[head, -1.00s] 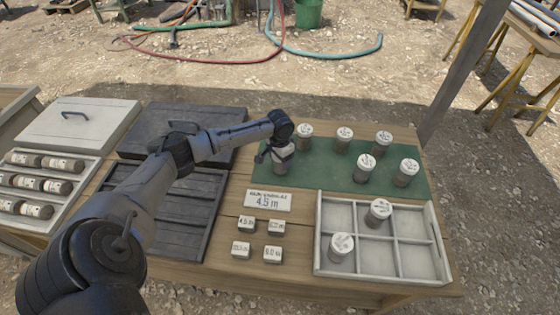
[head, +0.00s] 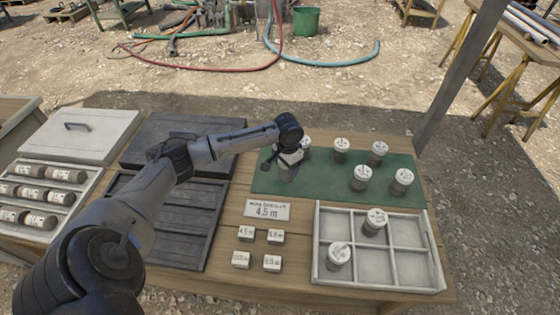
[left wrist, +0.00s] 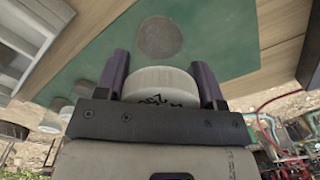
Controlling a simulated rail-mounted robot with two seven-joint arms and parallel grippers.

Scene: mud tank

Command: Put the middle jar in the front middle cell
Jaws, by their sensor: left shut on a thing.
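My left gripper (head: 288,163) is shut on a white-lidded jar (head: 287,174) at the left part of the green mat (head: 325,185). In the left wrist view the jar (left wrist: 160,86), with dark marks on its lid, sits between the two fingers (left wrist: 162,82). I cannot tell whether its base touches the mat. The pale divided tray (head: 433,240) stands at the front right. One jar (head: 375,221) is in its back middle cell and another jar (head: 338,256) in its front left cell. The front middle cell (head: 375,266) is empty. My right gripper is not in view.
Several other jars stand on the mat: one partly hidden behind my gripper, others at the back (head: 341,150) and right (head: 402,181). A label plate (head: 267,210) and small marked blocks (head: 246,234) lie left of the tray. A dark wooden tray (head: 175,215) lies under my arm.

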